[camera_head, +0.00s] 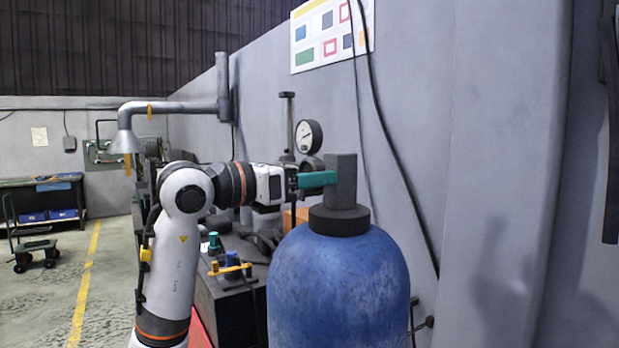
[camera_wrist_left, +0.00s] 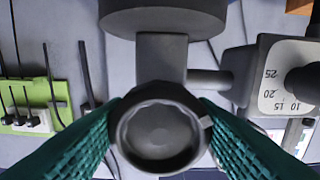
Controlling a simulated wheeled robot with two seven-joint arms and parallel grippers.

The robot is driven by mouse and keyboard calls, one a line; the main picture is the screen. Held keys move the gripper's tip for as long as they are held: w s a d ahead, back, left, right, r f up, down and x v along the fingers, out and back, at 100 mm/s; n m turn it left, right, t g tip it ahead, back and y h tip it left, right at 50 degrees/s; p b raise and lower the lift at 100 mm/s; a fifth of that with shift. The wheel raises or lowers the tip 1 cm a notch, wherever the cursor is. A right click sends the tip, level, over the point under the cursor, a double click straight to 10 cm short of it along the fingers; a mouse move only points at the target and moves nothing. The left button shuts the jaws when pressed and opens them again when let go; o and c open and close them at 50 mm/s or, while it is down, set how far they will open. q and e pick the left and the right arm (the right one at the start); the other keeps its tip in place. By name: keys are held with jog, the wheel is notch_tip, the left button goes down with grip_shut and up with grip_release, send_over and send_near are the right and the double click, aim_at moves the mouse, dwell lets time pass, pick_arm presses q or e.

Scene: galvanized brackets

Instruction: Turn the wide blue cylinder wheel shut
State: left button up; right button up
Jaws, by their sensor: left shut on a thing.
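The wide blue cylinder (camera_head: 338,290) stands upright at the front centre, with a dark collar and a blocky dark valve (camera_head: 345,180) on top. My left gripper (camera_head: 322,179) reaches in from the left, its teal fingers at the left side of the valve. In the left wrist view, the round dark grey wheel (camera_wrist_left: 160,132) sits between the two teal fingers (camera_wrist_left: 161,118), which are shut on its rim from both sides. A small light mark shows on the rim's right side. In the head view the wheel is hidden by the fingers. My right gripper is not in view.
A round gauge (camera_head: 308,136) stands just behind the valve; a dial (camera_wrist_left: 287,88) is close on the right in the wrist view. Hoses hang along the grey wall (camera_head: 500,150). A dark box (camera_head: 232,312) with coloured fittings is left of the cylinder. Open floor lies far left.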

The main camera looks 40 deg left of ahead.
pick_arm(q)
jog(key=shift+a+m+b, duration=0.1)
jog(key=shift+m+b, duration=0.4)
jog(key=shift+m, duration=0.6)
jog(key=m, duration=0.2)
jog(key=shift+m+b, duration=0.35)
jog(key=shift+m, duration=0.05)
jog(key=m, duration=0.3)
jog(key=shift+r+m, duration=0.1)
jog(key=shift+m, duration=0.2)
jog(key=m, duration=0.3)
jog(key=shift+m, duration=0.3)
jog(key=m, duration=0.6)
jog(key=shift+r, duration=0.1)
jog(key=m, duration=0.4)
jog(key=shift+w+m, duration=0.1)
jog(key=shift+m, duration=0.8)
